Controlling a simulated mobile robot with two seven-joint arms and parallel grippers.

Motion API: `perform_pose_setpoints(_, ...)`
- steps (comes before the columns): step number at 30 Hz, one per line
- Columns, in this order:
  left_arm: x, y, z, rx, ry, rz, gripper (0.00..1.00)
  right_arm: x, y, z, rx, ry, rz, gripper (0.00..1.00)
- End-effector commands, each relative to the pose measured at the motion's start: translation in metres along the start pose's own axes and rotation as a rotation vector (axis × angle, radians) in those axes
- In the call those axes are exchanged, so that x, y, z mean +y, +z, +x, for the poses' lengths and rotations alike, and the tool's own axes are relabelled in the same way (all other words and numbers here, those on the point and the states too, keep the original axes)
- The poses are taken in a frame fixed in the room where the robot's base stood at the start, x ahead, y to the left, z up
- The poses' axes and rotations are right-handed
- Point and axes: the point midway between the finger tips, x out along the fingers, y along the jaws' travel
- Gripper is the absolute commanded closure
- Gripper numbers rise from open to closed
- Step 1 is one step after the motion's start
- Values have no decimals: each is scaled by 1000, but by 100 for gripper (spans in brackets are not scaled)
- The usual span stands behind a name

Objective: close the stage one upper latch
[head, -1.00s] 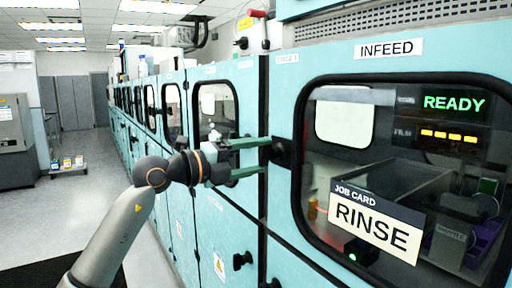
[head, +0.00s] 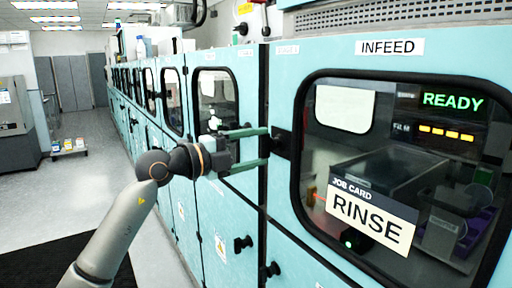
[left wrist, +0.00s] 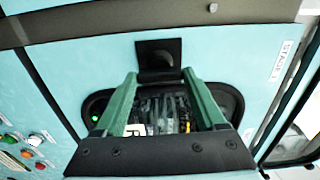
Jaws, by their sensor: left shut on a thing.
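The black upper latch (head: 281,143) sits at the left edge of the stage one door, left of its window. My left gripper (head: 267,148) has green fingers, one above the other, reaching from the left to this latch. In the left wrist view, the latch (left wrist: 158,56) stands out from the light blue panel, and its lower part lies between the tips of my left gripper (left wrist: 159,76). The gripper is shut on the latch. The exact contact at the fingertips is hard to see. My right gripper is not in view.
The stage one door's dark window (head: 400,165) carries a RINSE job card (head: 372,220). Black knobs (head: 243,244) sit on the lower panels. A row of similar doors runs back to the left. The aisle floor (head: 95,195) at the left is clear, with a small cart (head: 68,147) farther back.

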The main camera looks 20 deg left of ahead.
Motion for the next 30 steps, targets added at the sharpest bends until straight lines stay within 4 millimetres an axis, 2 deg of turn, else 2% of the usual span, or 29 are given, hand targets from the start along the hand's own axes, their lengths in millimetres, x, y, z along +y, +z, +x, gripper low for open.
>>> perform_pose_setpoints(3,-1,1,0,-1,-3,-5,83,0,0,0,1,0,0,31)
perform_pose_setpoints(4,-1,0,0,-1,-3,-5,25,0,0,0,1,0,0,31)
perform_pose_setpoints(11,-1,0,0,0,-2,-3,0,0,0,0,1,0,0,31)
perform_pose_setpoints(20,0,1,-4,-1,-1,-1,0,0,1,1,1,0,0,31)
perform_pose_setpoints(23,2,1,-15,-2,0,-2,0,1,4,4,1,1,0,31)
perform_pose_setpoints(30,4,2,-65,-5,1,1,0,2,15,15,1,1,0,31)
